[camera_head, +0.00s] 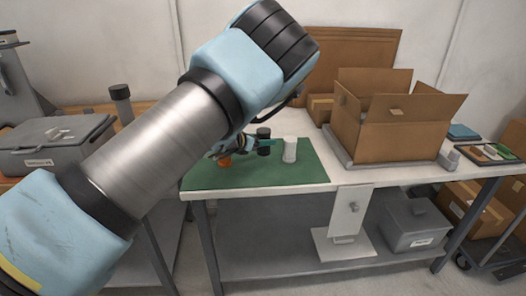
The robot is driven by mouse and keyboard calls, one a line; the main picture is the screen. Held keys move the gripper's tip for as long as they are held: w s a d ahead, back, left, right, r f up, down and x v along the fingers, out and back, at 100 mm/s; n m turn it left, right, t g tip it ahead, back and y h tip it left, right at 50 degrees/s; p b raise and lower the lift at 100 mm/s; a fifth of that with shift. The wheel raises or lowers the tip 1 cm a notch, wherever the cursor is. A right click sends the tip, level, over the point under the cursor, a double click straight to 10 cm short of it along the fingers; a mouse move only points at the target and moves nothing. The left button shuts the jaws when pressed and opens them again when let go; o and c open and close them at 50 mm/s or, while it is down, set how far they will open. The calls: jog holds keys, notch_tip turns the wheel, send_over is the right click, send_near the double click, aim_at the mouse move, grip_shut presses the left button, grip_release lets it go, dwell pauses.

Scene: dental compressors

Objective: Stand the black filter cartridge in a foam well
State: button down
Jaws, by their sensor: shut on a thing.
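The black filter cartridge (264,151) is upright on or just above the green mat (300,175); I cannot tell if it touches. My gripper (268,143) reaches it from the left, and a teal finger crosses the cartridge's middle. It appears shut on the cartridge. A white cylinder (289,150) stands close to its right. An orange piece (225,159) lies to the left, partly hidden under my gripper. I make out no foam well; the inside of the open cardboard box (385,137) is hidden by its walls.
The box stands on the white table (325,184), right of the mat. Small trays (485,153) lie at the far right. A grey case (50,150) and a dark cylinder (121,103) are on the left bench. The mat's front right part is clear.

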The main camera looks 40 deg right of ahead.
aim_at(259, 152)
jog(key=shift+f+p, duration=0.55)
jog(key=shift+f, duration=1.75)
jog(key=shift+f, duration=0.15)
jog(key=shift+c, duration=1.2)
grip_release()
